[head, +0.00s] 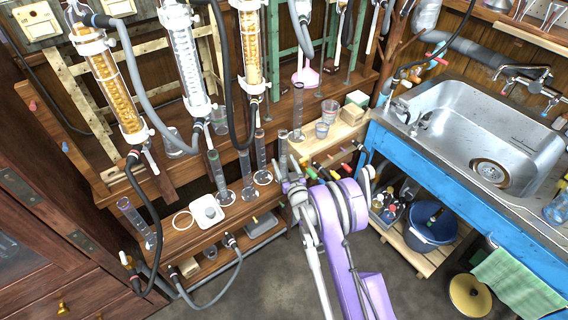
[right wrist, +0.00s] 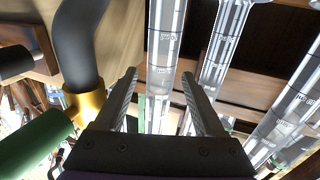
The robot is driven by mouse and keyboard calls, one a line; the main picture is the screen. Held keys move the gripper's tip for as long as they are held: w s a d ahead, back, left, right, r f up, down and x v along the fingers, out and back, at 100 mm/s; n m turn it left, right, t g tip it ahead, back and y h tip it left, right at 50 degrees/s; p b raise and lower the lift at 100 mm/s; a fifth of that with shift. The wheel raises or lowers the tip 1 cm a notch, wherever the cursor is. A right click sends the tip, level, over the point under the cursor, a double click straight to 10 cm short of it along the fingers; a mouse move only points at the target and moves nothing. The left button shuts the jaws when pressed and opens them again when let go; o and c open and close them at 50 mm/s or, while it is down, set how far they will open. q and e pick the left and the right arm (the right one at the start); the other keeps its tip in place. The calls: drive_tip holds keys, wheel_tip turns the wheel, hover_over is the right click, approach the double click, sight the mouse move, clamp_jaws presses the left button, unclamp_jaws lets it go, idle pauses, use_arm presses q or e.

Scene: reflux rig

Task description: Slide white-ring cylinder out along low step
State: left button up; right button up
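Several clear graduated cylinders stand on the low wooden step in the head view. One slim cylinder (head: 260,152) has a pale ring (head: 263,178) around its base, seemingly the white-ring cylinder. My right gripper (head: 290,182) is low at the step's right end, just right of that cylinder; my arm partly hides its fingers. In the right wrist view the right gripper (right wrist: 160,76) is open, with a clear graduated cylinder (right wrist: 165,40) upright in line with the gap. I cannot tell whether it is between the fingers or beyond them, or which cylinder it is. My left gripper is not in view.
Another cylinder (right wrist: 222,50) stands close right of the gap. A green object (right wrist: 35,148) and a dark hose (right wrist: 80,45) lie left. A white square piece (head: 208,211) and a loose ring (head: 182,220) are on the step. The blue sink bench (head: 430,180) is at right.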

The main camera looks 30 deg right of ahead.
drive_tip(key=b+v, duration=0.2)
drive_tip(key=v, duration=0.9)
drive_tip(key=o, duration=0.4)
drive_tip(key=shift+r, duration=0.15)
wheel_tip(320, 180, up, 10)
drive_tip(key=p, duration=0.5)
drive_tip(key=shift+p, duration=0.3)
idle(0.6)
